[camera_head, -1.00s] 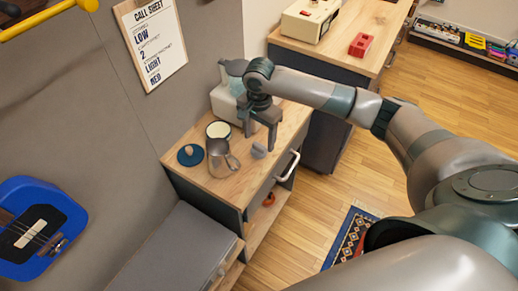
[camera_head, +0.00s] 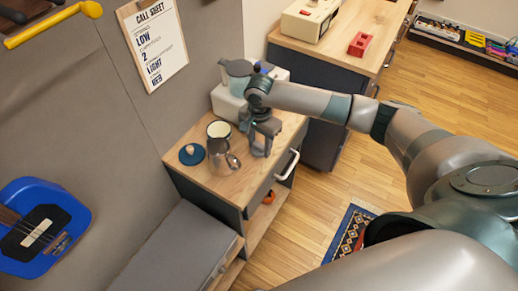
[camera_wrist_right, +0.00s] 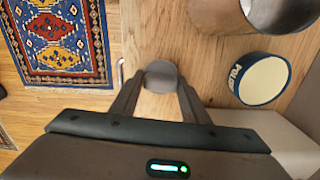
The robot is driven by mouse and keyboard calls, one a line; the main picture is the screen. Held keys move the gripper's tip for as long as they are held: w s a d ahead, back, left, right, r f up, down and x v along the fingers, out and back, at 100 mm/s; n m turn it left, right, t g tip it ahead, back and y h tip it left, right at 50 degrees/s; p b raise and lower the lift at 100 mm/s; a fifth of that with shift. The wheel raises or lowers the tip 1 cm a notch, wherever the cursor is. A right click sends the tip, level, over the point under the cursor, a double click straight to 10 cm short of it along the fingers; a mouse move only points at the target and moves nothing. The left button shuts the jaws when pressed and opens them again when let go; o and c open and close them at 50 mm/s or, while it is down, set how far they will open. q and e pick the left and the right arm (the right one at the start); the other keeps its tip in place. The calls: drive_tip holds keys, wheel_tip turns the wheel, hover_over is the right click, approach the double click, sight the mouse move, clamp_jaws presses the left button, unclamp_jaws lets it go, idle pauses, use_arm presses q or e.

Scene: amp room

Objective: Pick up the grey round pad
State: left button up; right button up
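The grey round pad (camera_wrist_right: 162,74) is at the wooden cabinet top (camera_wrist_right: 205,55), between the fingertips of my right gripper. In the wrist view the fingertips meet the pad's two sides. In the head view my right gripper (camera_head: 262,147) is down at the cabinet top, its fingers close together and mostly hiding the pad. The right gripper looks shut on the pad, which shows no clear lift. My left gripper is in neither view.
A steel pitcher (camera_head: 217,160) stands just left of my right gripper. A pale appliance (camera_head: 228,104) stands behind. The cabinet has a white handle (camera_head: 287,165) in front.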

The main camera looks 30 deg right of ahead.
sight(260, 144)
drive_tip(key=shift+c, duration=1.3)
drive_tip(key=shift+r+b, duration=0.3)
drive_tip(key=shift+r, duration=0.25)
wheel_tip(260, 144, up, 2)
drive_tip(key=shift+r+b, duration=0.15)
drive_tip(key=shift+b, duration=0.3)
drive_tip(key=s+d+r+b, duration=0.2)
drive_tip(key=s+d+r, duration=0.5)
drive_tip(key=s, duration=0.2)
drive_tip(key=shift+d+r+b, duration=0.3)
drive_tip(key=shift+b, duration=0.05)
